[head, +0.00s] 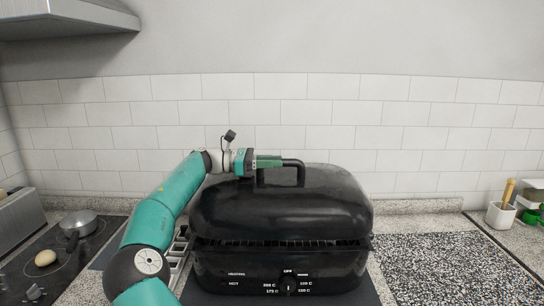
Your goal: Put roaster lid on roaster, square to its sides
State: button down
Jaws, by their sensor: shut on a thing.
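The black roaster lid (290,209) is domed and sits over the black roaster (225,265) in the head view. A thin dark gap with a row of rack wires shows between the lid's front edge and the roaster's front rim. Whether the lid touches the rim at the back is hidden. My gripper (279,162) comes from the left and is shut on the lid's raised handle. The lid's sides look roughly in line with the roaster's sides. The roaster's front has a dial and white lettering.
A dark mat (201,298) lies under the roaster. At left are a hob with a small pot (78,224) and a round pale item (45,258). A speckled board (440,262) lies at right, with a white utensil pot (500,215) behind it. A range hood hangs at upper left.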

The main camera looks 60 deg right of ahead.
aim_at(263, 177)
jog(key=shift+w+f, duration=0.1)
jog(key=shift+f, duration=1.6)
jog(key=shift+a, duration=0.15)
jog(key=shift+f, duration=0.5)
dwell(1.0)
jog(key=c, duration=1.1)
grip_release()
jog(key=shift+c, duration=0.2)
jog(key=shift+f, duration=0.2)
